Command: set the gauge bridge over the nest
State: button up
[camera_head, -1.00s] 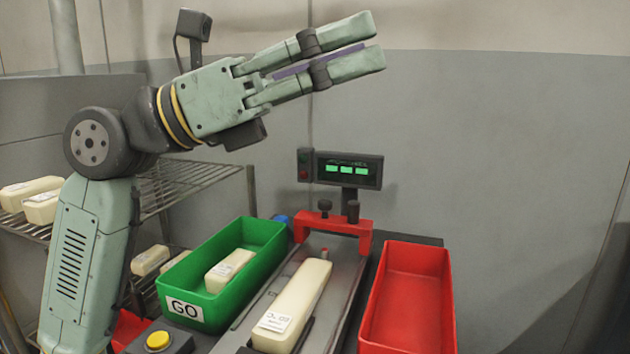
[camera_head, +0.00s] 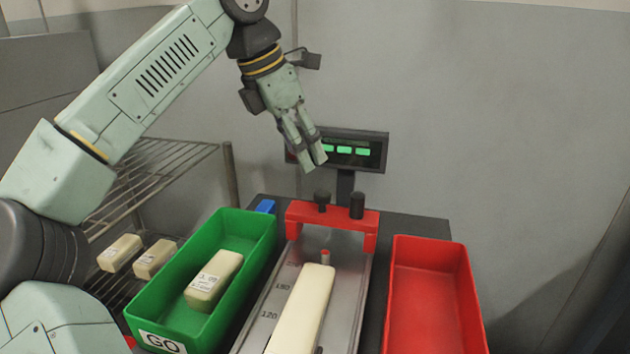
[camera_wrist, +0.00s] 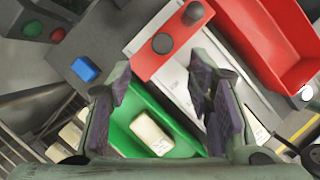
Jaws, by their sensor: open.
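The red gauge bridge (camera_head: 333,217), with two black knobs on top, stands across the far end of the metal bed, which I take for the nest (camera_head: 268,308). A long cream block (camera_head: 303,305) lies along this bed, in front of the bridge, with a small red peg at its far end. My gripper (camera_head: 316,164) is above and slightly behind the bridge, pointing down, open and empty. In the wrist view the bridge (camera_wrist: 146,64) lies ahead of the fingers (camera_wrist: 165,88), apart from them. The near end of the bed is out of view.
A green GO bin (camera_head: 249,228) with a cream block inside stands left of the bed; a red bin (camera_head: 435,300) stands right, empty where visible. A display (camera_head: 372,140) on a post rises behind the bridge, close to my fingers. A wire rack (camera_head: 165,160) stands left.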

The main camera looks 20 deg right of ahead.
aim_at(322, 193)
jog(key=x, duration=0.9)
jog(key=shift+s+d+f+p, duration=0.15)
jog(key=shift+f+p, duration=0.15)
jog(key=shift+p, duration=0.1)
jog(key=shift+c, duration=0.6)
grip_shut()
